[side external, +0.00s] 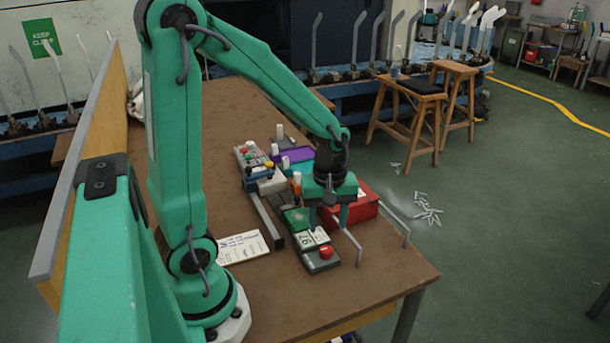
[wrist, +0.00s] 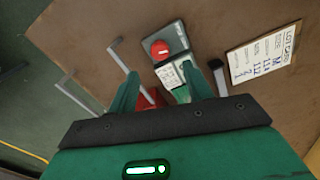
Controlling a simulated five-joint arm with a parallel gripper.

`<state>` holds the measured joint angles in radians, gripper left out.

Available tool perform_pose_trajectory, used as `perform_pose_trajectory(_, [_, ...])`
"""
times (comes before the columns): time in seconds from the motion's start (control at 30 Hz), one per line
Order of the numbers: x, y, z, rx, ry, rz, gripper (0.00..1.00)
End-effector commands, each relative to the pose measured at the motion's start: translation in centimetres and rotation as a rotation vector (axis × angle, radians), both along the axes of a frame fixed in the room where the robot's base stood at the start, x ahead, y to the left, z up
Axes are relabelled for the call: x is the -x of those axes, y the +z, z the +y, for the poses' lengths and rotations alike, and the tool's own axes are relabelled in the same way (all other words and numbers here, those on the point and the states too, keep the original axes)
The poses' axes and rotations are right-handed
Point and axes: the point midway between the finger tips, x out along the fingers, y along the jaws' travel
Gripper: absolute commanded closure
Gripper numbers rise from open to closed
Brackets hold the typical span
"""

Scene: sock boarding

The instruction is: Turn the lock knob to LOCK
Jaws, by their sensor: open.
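A round red knob (side external: 326,252) sits on the near end of a dark grey box (side external: 318,263). In the wrist view the red knob (wrist: 159,49) is on the box's grey top, beyond my fingers. Which position it points to is too small to read. A white printed panel (side external: 305,239) lies between the knob and my gripper. My gripper (side external: 328,218) points down over the box, behind the knob and apart from it. In the wrist view its green fingers (wrist: 160,85) are spread, with nothing held between them.
A red bin (side external: 365,207) stands right beside my gripper. Bent metal rods (side external: 345,240) stick out near the table's right edge. A lot card (side external: 252,246) lies left of a dark bar (side external: 268,220). Coloured blocks stand behind. The brown table's (side external: 290,305) front is clear.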

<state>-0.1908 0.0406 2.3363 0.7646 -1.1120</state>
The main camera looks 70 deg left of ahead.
Motion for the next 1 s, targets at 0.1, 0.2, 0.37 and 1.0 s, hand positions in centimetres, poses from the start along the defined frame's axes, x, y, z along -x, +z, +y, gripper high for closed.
perform_pose_trajectory(0.1, [0.0,-0.2,0.0,0.0,0.0,0.001,0.5])
perform_pose_trajectory(0.2, [0.0,-0.7,0.0,0.0,0.0,0.002,0.5])
perform_pose_trajectory(0.37, [0.0,-1.9,0.0,0.001,-0.001,0.003,0.5])
perform_pose_trajectory(1.0, [0.0,-7.5,0.1,0.001,-0.001,0.001,0.5])
